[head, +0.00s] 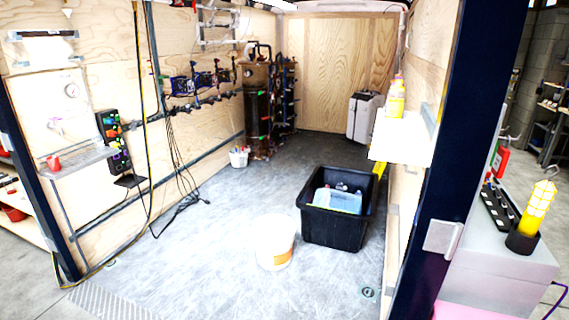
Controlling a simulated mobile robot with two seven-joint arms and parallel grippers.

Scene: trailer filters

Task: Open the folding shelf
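A light grey shelf (78,161) sticks out from the trailer's left plywood wall, with a small red cup (53,163) on it and a brace below. A white shelf (402,138) sticks out from the right wall, with yellow bottles (396,98) on it and a yellow tag at its lower edge. Both look level. I cannot tell which one is the folding shelf, or whether another folded panel is on the walls. Neither of my grippers is in view.
A black crate (336,230) with items inside and a white bucket (275,243) stand on the trailer floor (205,255). Cables hang down the left wall. A dark blue post (440,170) borders the opening at right, beside a grey cabinet (500,260). The floor left of the bucket is clear.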

